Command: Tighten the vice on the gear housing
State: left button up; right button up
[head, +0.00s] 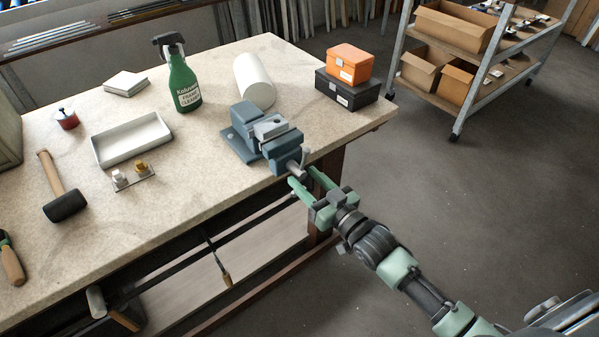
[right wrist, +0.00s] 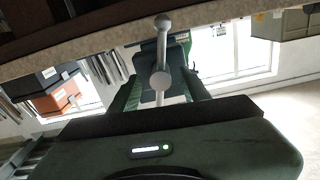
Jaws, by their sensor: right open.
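The blue-grey vice (head: 247,143) stands at the front right edge of the workbench. A light grey block, seemingly the gear housing (head: 268,128), sits between its jaws; I cannot tell how firmly it is held. The vice's screw and handle (head: 304,158) stick out past the bench edge. My right gripper (head: 304,178) is open just in front of the screw end, its green fingers apart. In the right wrist view the handle (right wrist: 162,82) shows between the open fingers (right wrist: 160,92), with no clear contact visible. My left gripper is not in view.
A white cylinder (head: 254,80), an orange box (head: 350,63) on a dark box (head: 347,91), and a green spray bottle (head: 185,85) stand behind the vice. A white tray (head: 132,140) and a mallet (head: 62,190) lie left. The floor to the right is clear up to a shelf cart (head: 480,70).

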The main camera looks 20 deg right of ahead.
aim_at(299, 173)
jog(key=shift+x, duration=1.6)
grip_shut()
